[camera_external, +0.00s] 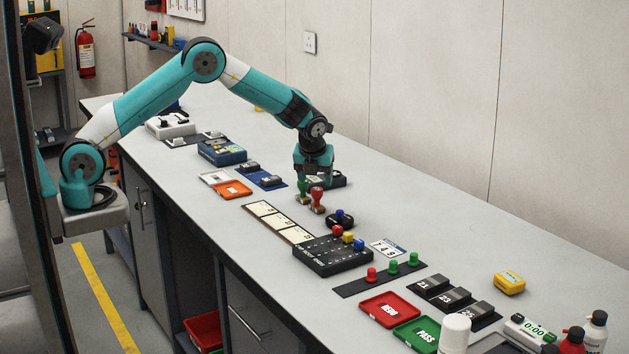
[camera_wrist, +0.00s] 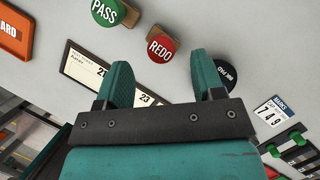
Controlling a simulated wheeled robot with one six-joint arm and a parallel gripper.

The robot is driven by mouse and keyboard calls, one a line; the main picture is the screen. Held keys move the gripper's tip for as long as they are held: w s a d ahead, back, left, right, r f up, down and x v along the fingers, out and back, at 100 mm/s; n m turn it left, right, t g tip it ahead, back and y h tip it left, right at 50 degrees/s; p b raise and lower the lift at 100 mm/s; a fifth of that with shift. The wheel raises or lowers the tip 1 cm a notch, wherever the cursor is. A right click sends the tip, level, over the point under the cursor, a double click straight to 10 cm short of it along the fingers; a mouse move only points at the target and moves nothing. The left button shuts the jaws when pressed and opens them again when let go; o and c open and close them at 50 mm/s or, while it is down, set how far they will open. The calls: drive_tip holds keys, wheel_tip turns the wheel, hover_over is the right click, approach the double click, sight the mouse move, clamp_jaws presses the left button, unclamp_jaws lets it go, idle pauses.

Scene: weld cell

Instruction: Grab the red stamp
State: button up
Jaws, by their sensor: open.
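The red stamp (camera_external: 317,196) stands upright on the bench, with a round red head and a wooden base. In the wrist view the red stamp (camera_wrist: 161,47) shows its top, marked REDO, just beyond and between my fingertips. My gripper (camera_external: 313,178) points down right by the stamps; its fingers are hard to make out there. In the wrist view my gripper (camera_wrist: 162,72) is open, its two teal fingers spread with nothing held between them. A green stamp (camera_external: 303,188) stands close left of the red one; the green stamp's top (camera_wrist: 105,12) reads PASS.
A black round item (camera_wrist: 225,72) lies close to my right finger in the wrist view. Cards in a dark strip (camera_external: 280,222), a black box (camera_external: 333,256) with knobs and an orange tray (camera_external: 232,189) lie nearby. The bench toward the wall is largely clear.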

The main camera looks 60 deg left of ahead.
sight(317, 189)
drive_tip(key=p+x, duration=0.1)
drive_tip(key=x, duration=0.5)
drive_tip(key=shift+f+p, duration=0.3)
drive_tip(key=shift+f, duration=0.1)
drive_tip(key=c, duration=1)
